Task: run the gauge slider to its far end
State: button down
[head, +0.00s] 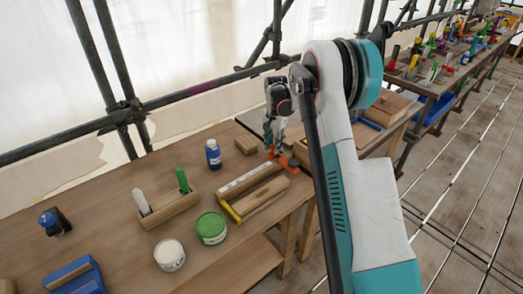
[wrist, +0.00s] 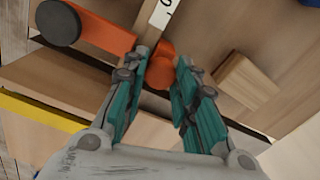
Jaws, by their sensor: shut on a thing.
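The gauge is a long wooden bar with a white marked strip (head: 243,180) on the bench; a bit of the strip also shows at the top of the wrist view (wrist: 164,12). The orange slider (head: 287,161) sits at the gauge's right end in the head view. In the wrist view the slider's orange arm (wrist: 105,36) runs to a dark round disc (wrist: 58,23). My gripper (head: 273,150) comes down from above and is shut on the slider's orange knob (wrist: 161,73), which shows between the teal fingers. The fingers partly hide the knob.
A wooden piece with a yellow edge (head: 255,203) lies along the gauge's near side. A small wooden block (head: 246,145) and a blue bottle (head: 213,154) stand behind. A green tin (head: 211,228), a white tin (head: 170,254) and a marker holder (head: 168,208) are left.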

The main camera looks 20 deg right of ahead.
jog(key=shift+w+d, duration=0.3)
jog(key=shift+d, duration=0.6)
jog(key=c, duration=1.3)
grip_release()
jog(key=shift+d, duration=0.2)
jog(key=shift+a, duration=0.1)
notch_tip(320, 180, up, 12)
